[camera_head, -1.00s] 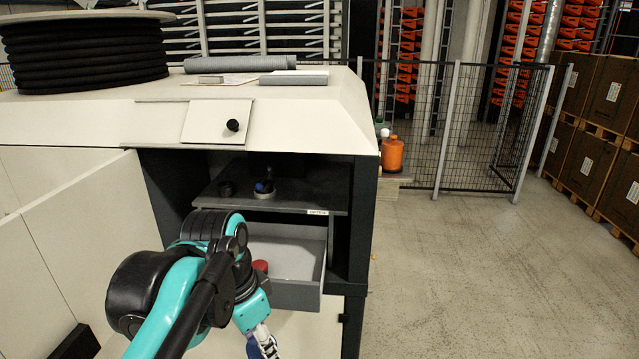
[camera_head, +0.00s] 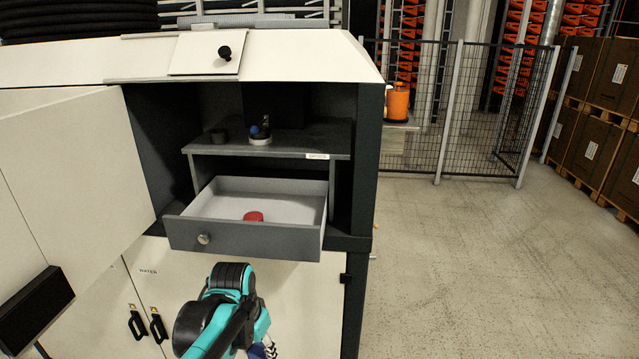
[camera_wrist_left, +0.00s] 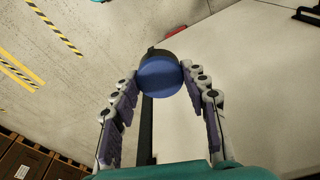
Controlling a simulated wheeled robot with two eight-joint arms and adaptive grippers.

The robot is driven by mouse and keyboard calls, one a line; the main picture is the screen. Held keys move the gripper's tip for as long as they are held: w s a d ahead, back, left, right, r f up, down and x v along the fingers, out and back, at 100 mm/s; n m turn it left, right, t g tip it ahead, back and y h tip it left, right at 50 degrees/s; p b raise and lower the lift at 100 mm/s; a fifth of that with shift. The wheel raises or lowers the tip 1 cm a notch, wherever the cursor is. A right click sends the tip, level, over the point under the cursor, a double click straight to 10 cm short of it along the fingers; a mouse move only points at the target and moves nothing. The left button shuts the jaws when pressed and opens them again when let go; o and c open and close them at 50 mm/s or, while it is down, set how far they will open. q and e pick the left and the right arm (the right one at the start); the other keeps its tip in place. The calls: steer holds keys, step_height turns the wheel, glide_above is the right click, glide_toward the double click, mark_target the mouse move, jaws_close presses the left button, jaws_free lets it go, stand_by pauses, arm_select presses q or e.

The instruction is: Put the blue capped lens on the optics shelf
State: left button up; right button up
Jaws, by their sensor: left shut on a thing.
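The blue capped lens (camera_wrist_left: 160,80) shows in the left wrist view as a round blue face with a dark rim. My left gripper (camera_wrist_left: 162,68) is shut on it, one finger on each side. In the head view my left gripper (camera_head: 266,347) is at the bottom edge, below the open drawer and in front of the cabinet doors, mostly cut off. The optics shelf (camera_head: 300,141) is a grey board with a label, inside the open cabinet above the drawer. My right gripper is not in view.
The shelf's right part is clear. The open drawer (camera_head: 245,238) juts out below, holding a red capped thing (camera_head: 253,216).

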arm_select(q)
steer(key=a+f+n+b, duration=0.2)
steer(key=f+b, duration=0.4)
steer(key=f, duration=0.7)
steer(key=a+f+n+b, duration=0.2)
steer(key=f+b, duration=0.3)
steer(key=f, duration=0.9)
steer(key=shift+s+y+b, duration=0.2)
steer(key=shift+y+b, duration=0.1)
steer(key=shift+b, duration=0.05)
